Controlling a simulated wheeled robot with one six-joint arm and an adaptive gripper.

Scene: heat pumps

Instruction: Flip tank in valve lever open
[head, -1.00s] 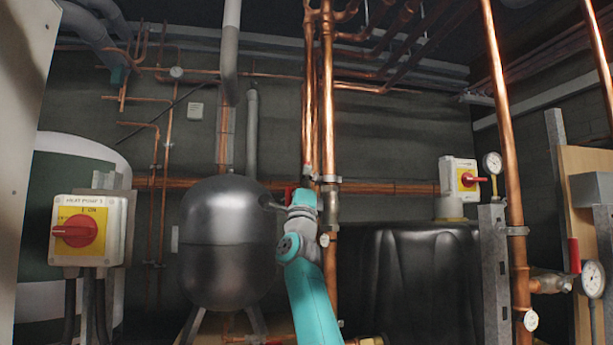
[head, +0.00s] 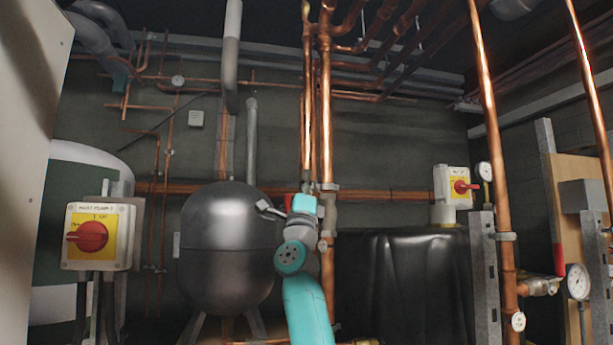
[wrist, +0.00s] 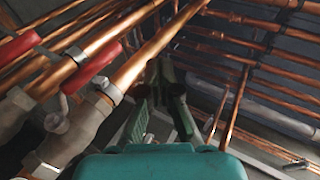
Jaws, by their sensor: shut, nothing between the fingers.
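Two red-handled valve levers show in the wrist view: a nearer lever (wrist: 95,66) beside a thick pipe with a valve body, and a second lever (wrist: 20,46) at the far left edge. In the head view a small bit of red (head: 289,202) shows by the upright copper pipes, mostly hidden by my arm. No label is readable, so I cannot tell which lever is the tank in valve. My gripper (wrist: 163,95) is shut and empty, to the right of the nearer lever and apart from it. In the head view my arm hides most of the gripper.
Copper pipes (head: 327,120) rise close to my arm. A dark round tank (head: 228,250) stands left, a black tank (head: 405,285) right. A switch box with a red knob (head: 92,237) is at left. Another red lever (head: 558,260) and gauges are at right.

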